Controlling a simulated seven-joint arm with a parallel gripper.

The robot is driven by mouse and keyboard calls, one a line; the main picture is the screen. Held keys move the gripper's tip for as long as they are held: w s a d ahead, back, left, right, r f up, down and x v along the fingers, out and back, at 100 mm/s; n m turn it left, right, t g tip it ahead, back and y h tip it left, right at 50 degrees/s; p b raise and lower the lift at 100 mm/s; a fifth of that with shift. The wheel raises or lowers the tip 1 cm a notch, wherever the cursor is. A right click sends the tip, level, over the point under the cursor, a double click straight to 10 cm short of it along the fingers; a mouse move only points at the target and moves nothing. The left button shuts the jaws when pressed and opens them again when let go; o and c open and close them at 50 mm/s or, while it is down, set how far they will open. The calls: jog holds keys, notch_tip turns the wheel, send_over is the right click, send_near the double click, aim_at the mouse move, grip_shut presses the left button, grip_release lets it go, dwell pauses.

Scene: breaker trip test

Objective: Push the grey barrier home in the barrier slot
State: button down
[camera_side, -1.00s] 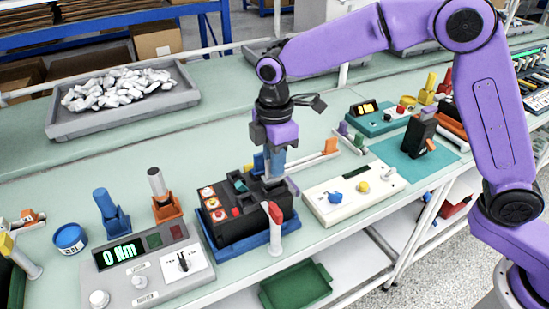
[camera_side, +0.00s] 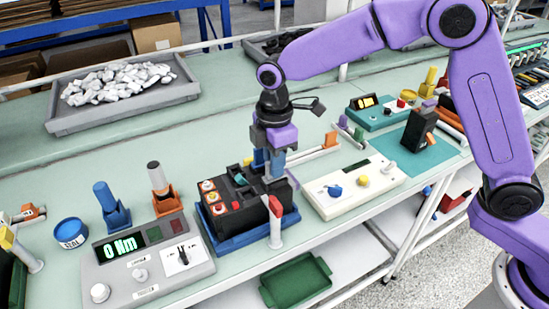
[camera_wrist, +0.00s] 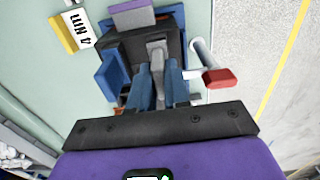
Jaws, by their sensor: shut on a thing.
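My gripper (camera_side: 268,172) points down over the black breaker body (camera_side: 238,216), which sits in a blue tray (camera_side: 243,240). The blue fingers are shut on the grey barrier (camera_wrist: 157,62). In the wrist view, my gripper (camera_wrist: 157,80) has one finger on each side of the barrier, and the barrier's far end reaches over the dark body. The fingers and barrier cover the barrier slot, so I cannot tell how deep the barrier sits.
A white post with a red top (camera_side: 275,207) stands close at the breaker's front side. A grey torque tester (camera_side: 150,265) reading 0 Nm is to the left, a cream box (camera_side: 352,190) to the right. A bit of clear bench lies behind the breaker.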

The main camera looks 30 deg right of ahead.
jog(key=shift+f, duration=0.2)
jog(key=c, duration=1)
grip_release()
jog(key=shift+f, duration=0.1)
notch_tip(320, 180, up, 18)
jog(key=shift+f, duration=0.25)
jog(key=s+d+f+m, duration=0.1)
jog(key=s+d+f, duration=0.3)
jog(key=s+d, duration=0.3)
jog(key=s+d+f+m, duration=0.2)
jog(key=s+d+f, duration=0.2)
jog(key=s+d, duration=0.4)
jog(key=s+d+f+m, duration=0.2)
jog(key=s+d+f, duration=0.3)
jog(key=s, duration=0.9)
jog(key=shift+s+d+f, duration=0.1)
jog(key=shift+d, duration=1.45)
